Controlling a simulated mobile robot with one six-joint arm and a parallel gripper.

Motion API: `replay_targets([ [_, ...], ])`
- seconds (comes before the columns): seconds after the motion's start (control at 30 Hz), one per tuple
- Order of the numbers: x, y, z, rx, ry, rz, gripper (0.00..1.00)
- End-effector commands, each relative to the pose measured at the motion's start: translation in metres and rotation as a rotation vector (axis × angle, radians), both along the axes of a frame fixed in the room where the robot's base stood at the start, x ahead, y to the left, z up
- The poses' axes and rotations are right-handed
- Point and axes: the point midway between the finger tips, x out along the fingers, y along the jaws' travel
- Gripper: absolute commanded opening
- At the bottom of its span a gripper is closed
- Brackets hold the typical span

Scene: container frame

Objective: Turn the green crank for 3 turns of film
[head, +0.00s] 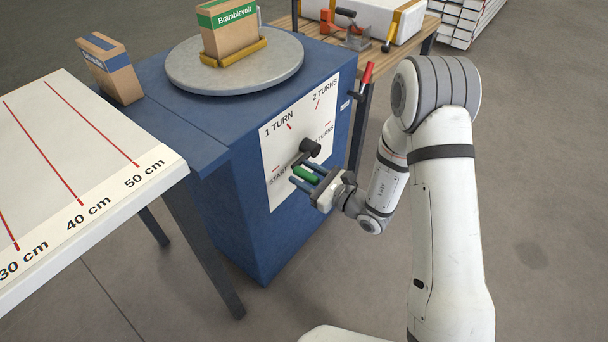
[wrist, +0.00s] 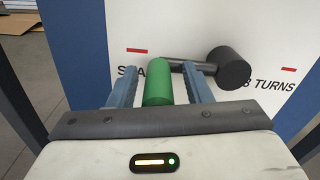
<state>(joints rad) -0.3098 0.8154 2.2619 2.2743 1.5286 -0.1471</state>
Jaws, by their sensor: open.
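The green crank handle (head: 306,174) sticks out from the white dial plate on the front of a blue machine (head: 235,190). It also shows in the wrist view (wrist: 159,82), joined by a dark arm to a black hub (wrist: 232,68). The handle is beside the START mark. My gripper (head: 308,181) is open, with its two blue fingers on either side of the green handle. Whether the fingers touch it I cannot tell. On top of the machine, a grey turntable (head: 235,82) carries a box labelled Bramblevolt (head: 230,32) on a yellow holder.
A table with red centimetre marks (head: 90,170) stands at the left. A blue and brown box (head: 108,68) sits on the machine's left end. A wooden bench (head: 375,72) with a red-handled tool (head: 368,73) is behind at the right. Open floor lies right of my arm.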

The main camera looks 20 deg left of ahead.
Motion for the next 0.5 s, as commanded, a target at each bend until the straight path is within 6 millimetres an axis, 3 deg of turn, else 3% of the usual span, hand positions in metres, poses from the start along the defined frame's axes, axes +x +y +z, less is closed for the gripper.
replay_targets([
  [0.13, -0.0003, 0.0, 0.0002, 0.0, 0.0, 0.001, 0.43],
  [0.5, -0.0003, 0.0001, 0.0002, -0.001, -0.001, 0.001, 0.13],
])
